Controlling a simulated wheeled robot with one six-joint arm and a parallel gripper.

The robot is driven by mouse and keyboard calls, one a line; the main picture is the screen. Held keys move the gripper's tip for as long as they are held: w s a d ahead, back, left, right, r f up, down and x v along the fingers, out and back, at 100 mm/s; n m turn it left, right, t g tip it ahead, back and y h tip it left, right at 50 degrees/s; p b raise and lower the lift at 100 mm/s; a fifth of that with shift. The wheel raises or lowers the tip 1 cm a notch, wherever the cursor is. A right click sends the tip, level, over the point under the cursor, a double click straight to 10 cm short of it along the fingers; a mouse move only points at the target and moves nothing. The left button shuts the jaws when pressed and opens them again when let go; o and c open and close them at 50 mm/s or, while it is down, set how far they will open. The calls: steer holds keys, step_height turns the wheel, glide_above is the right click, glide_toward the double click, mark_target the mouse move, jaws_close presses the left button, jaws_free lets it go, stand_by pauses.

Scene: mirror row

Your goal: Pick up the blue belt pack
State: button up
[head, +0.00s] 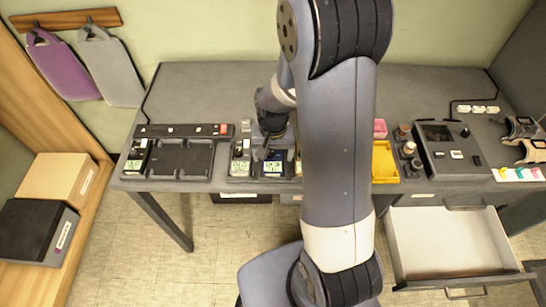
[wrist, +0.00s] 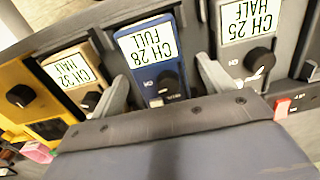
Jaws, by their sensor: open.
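The blue belt pack (wrist: 160,92) has a white label reading CH 28 FULL and sits in a dock slot; in the head view it (head: 273,170) shows partly under my gripper. My gripper (wrist: 161,70) is open, with one finger on each side of the blue pack. I cannot tell if the fingers touch it. A grey pack (wrist: 262,68) labelled CH 25 HALF stands on one side, and a tan pack (wrist: 88,98) labelled CH 32 HALF on the other. The lower part of the blue pack is hidden by my gripper's body.
A second dock (head: 185,160) at the left of the table (head: 220,85) holds one dark pack (head: 137,155) beside empty bays. A yellow tray (head: 385,160) lies right of my arm, then a dark console (head: 450,150). An open drawer (head: 445,240) juts out below.

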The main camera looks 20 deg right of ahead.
steer(key=c, duration=1.2)
steer(key=shift+o, duration=0.2)
steer(key=shift+r, duration=0.1)
